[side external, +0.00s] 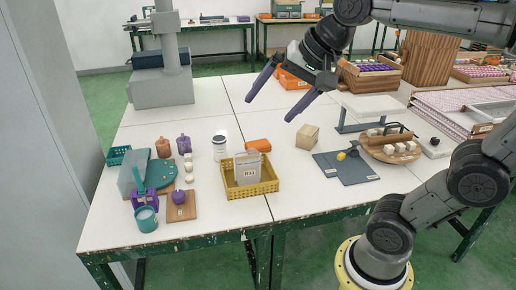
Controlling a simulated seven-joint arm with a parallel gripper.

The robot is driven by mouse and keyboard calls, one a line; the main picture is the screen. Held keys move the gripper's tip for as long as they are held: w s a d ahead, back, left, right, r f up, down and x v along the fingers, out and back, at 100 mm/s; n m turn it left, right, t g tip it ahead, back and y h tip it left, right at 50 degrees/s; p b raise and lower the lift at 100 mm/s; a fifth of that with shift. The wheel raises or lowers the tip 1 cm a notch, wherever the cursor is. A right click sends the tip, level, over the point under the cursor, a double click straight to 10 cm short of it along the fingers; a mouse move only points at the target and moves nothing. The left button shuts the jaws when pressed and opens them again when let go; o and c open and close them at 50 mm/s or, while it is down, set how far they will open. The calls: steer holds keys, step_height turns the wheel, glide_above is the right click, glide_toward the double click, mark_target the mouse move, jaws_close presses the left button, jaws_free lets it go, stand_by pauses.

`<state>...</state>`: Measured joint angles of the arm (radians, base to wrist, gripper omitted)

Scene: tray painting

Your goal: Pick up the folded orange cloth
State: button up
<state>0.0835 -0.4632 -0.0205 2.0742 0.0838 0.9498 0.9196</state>
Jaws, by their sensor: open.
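A small orange item (258,145), which looks like the folded orange cloth, lies on the white table just behind the yellow basket (249,180). Its folds are too small to make out. My gripper (268,110) hangs in the air at the upper middle, with its two purple fingers spread wide and nothing between them. In the picture it is above and slightly right of the orange item, clearly apart from it.
A white jar (219,147) stands left of the orange item, and a cardboard box (307,137) stands to its right. The yellow basket holds a labelled white packet (248,168). Dark mats (347,166) and a round wooden board (390,152) lie farther right.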

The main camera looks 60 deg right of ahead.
steer(key=w+d+r+m, duration=0.1)
steer(key=w+d+m, duration=0.3)
steer(key=w, duration=0.3)
steer(key=w+d+r+m, duration=0.1)
steer(key=w+d+m, duration=0.3)
steer(key=w, duration=0.3)
steer(key=m+g, duration=0.3)
steer(key=m, duration=0.6)
glide_above(258, 143)
steer(key=s+a, duration=0.2)
steer(key=a, duration=0.2)
step_height(258, 143, down, 22)
steer(key=r, duration=0.1)
steer(key=s+d+f+m, duration=0.15)
steer(key=d+f, duration=0.25)
steer(key=f, duration=0.4)
steer(key=shift+n+g, duration=0.25)
steer(key=shift+g, duration=0.15)
steer(key=x, duration=1.2)
steer(key=shift+s+f, duration=0.15)
steer(key=shift+f, duration=0.3)
steer(key=c, duration=1)
